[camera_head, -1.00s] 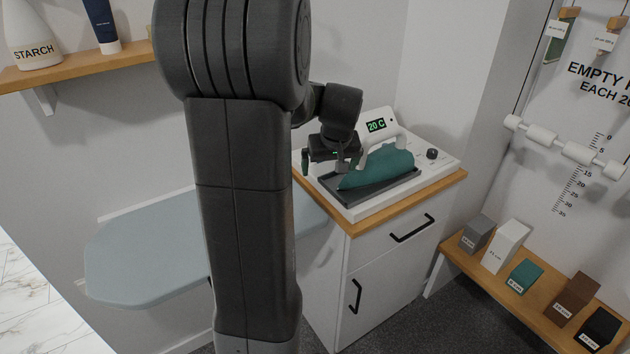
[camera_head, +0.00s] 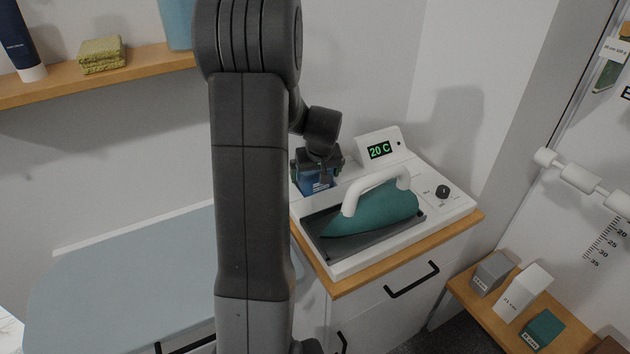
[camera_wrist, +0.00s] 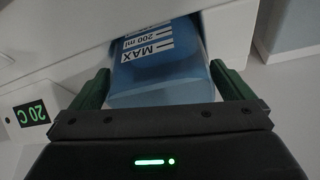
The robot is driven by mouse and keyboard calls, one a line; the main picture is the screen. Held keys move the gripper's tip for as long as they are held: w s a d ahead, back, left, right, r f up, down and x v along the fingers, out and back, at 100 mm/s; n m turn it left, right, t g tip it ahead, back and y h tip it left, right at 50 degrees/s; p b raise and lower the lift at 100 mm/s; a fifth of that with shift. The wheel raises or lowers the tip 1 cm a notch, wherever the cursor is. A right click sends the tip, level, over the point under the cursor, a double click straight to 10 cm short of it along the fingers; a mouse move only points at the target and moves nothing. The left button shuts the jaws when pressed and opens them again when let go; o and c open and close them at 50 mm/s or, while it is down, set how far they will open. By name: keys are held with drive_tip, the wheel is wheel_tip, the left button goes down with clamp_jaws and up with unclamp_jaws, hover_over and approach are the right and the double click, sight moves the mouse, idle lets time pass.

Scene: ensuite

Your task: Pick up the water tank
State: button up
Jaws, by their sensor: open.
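The water tank (camera_wrist: 160,62) is a translucent blue box marked "MAX 200 ml". In the wrist view it lies between the two green fingers of my gripper (camera_wrist: 168,88), which are open on either side of it. In the head view the tank (camera_head: 316,183) shows as a dark blue block at the back left of the white iron station (camera_head: 345,268), with my gripper (camera_head: 318,162) at it from above. My arm hides part of the area to the left.
A teal iron (camera_head: 375,211) with a white handle rests on the station beside the tank. The display (camera_head: 380,151) reads 20 C. An ironing board (camera_head: 130,285) is on the left.

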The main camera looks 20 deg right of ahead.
drive_tip(key=shift+w+f, duration=0.15)
drive_tip(key=shift+f, duration=0.15)
drive_tip(key=c, duration=0.9)
drive_tip(key=shift+o, duration=0.2)
drive_tip(key=shift+r, duration=0.1)
